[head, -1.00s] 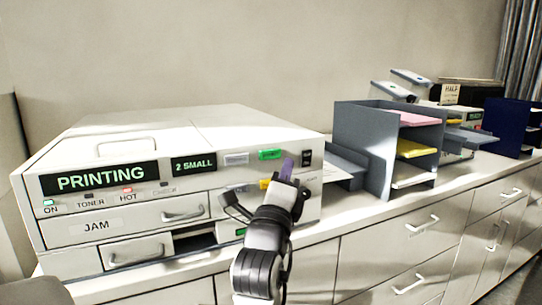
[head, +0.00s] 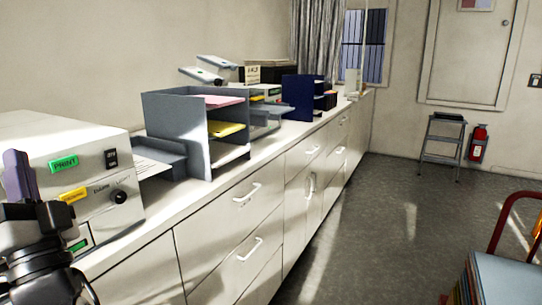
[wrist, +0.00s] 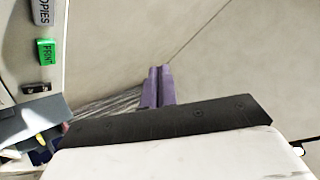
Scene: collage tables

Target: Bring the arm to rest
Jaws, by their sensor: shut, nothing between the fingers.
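My gripper (head: 18,175) is at the left edge of the head view, in front of the printer (head: 70,140). Its purple fingers point up and are shut with nothing between them. In the wrist view the fingers (wrist: 158,86) lie side by side above the dark gripper body. The printer's green PRINT button (head: 64,164) is just right of the fingers in the head view. The same button (wrist: 46,52) shows at the left of the wrist view, apart from the fingers. Most of my arm is out of view.
A grey tray rack (head: 175,135) with coloured paper stands right of the printer on the long white counter (head: 215,195). The grey floor (head: 400,215) is open. A step stool (head: 440,145), a red extinguisher (head: 478,143) and a red-handled cart (head: 505,275) are at the right.

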